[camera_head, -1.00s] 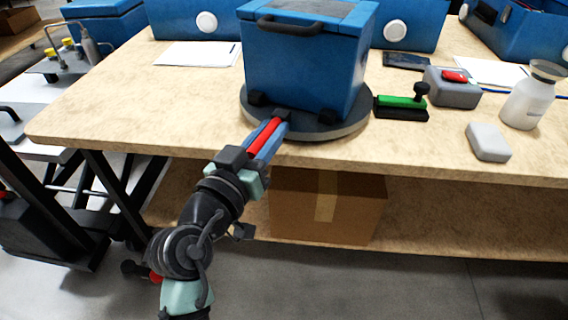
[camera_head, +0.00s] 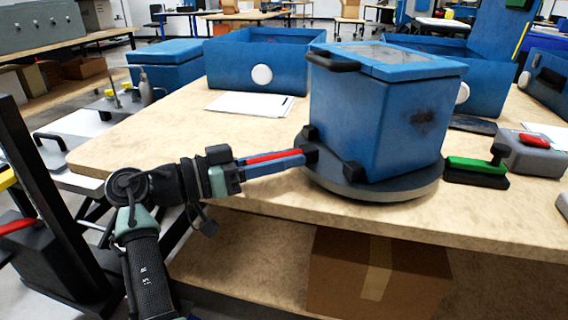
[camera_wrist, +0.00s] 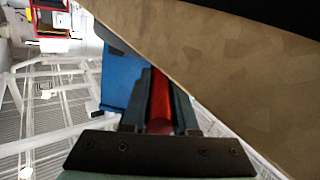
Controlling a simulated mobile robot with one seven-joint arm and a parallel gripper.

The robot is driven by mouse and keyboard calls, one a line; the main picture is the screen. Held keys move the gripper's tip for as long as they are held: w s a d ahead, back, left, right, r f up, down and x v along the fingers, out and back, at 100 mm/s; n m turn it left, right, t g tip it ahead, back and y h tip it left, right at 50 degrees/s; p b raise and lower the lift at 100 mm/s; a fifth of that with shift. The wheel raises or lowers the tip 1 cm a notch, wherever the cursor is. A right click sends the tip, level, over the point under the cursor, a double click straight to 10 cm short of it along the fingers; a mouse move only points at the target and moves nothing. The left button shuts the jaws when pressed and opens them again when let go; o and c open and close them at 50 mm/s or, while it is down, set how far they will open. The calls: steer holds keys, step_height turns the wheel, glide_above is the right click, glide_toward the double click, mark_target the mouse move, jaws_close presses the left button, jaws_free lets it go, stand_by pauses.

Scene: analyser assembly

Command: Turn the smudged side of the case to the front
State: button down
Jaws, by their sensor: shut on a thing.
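The blue case (camera_head: 345,115) stands upright on a round grey turntable (camera_head: 400,192), between dark corner clips. A dark smudge (camera_head: 423,118) shows on its right-hand visible side. The clean side with the black handle (camera_head: 335,60) faces left and forward. My gripper (camera_head: 300,155) reaches in from the left at the turntable's edge. It is shut on a red bar (camera_head: 272,156), which lies between its blue fingers and points towards the turntable. The red bar (camera_wrist: 160,100) also shows between the fingers in the wrist view. Its joint with the turntable is hidden.
A green-topped black block (camera_head: 476,168) and a grey box with a red top (camera_head: 535,152) stand right of the turntable. White paper (camera_head: 250,104) lies behind, before a blue bin (camera_head: 245,65). The table's front left is clear. A cardboard box (camera_head: 340,270) sits below.

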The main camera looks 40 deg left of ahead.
steer(key=shift+w+a, duration=0.1)
steer(key=shift+w, duration=0.05)
stand_by(0.3)
steer(key=c, duration=0.7)
jaws_free()
steer(key=p+v, duration=0.3)
steer(key=v, duration=1)
